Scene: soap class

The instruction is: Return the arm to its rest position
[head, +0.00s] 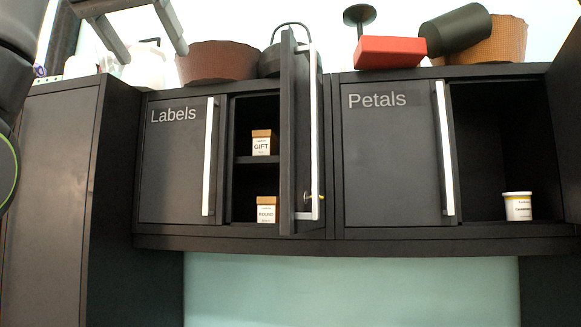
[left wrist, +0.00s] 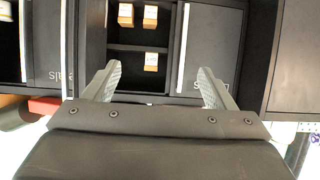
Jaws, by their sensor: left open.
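My left gripper (head: 154,55) is at the upper left of the head view, in front of the cabinet top. It is open and empty. In the left wrist view its two fingers (left wrist: 158,70) stand wide apart with nothing between them, facing the cabinet. A dark arm link of mine shows at the head view's left edge. My right gripper is in neither view.
The Labels cabinet (head: 176,180) has one door swung out (head: 288,130). Inside stand a GIFT box (head: 261,146) and a ROUND box (head: 266,213). The Petals cabinet (head: 385,160) holds a white tub (head: 518,207). Pots and a red block (head: 390,52) crowd the top.

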